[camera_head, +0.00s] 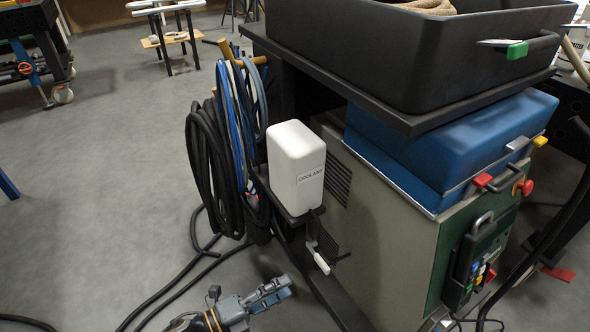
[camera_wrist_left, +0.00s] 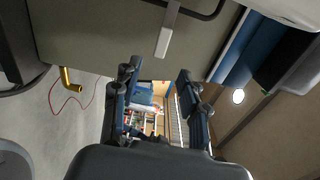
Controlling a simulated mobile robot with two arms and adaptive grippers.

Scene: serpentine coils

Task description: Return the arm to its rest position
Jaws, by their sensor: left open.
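My left gripper (camera_head: 276,291) is low in the head view, above the grey floor and in front of the cart's lower left side. In the left wrist view my left gripper (camera_wrist_left: 158,76) has its two fingers spread apart with nothing between them. A lever with a white handle (camera_head: 318,259) hangs from the cart just above and right of the gripper, apart from it. The white handle (camera_wrist_left: 165,40) also shows in the left wrist view, beyond the fingertips. My right gripper is in neither view.
A white coolant container (camera_head: 295,165) stands on a bracket beside hanging black hoses (camera_head: 207,170) and blue cables (camera_head: 231,115). The grey-green machine (camera_head: 385,230), blue case (camera_head: 450,135) and black bin (camera_head: 440,65) fill the right. Hoses trail on the floor; the left floor (camera_head: 110,170) is largely clear.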

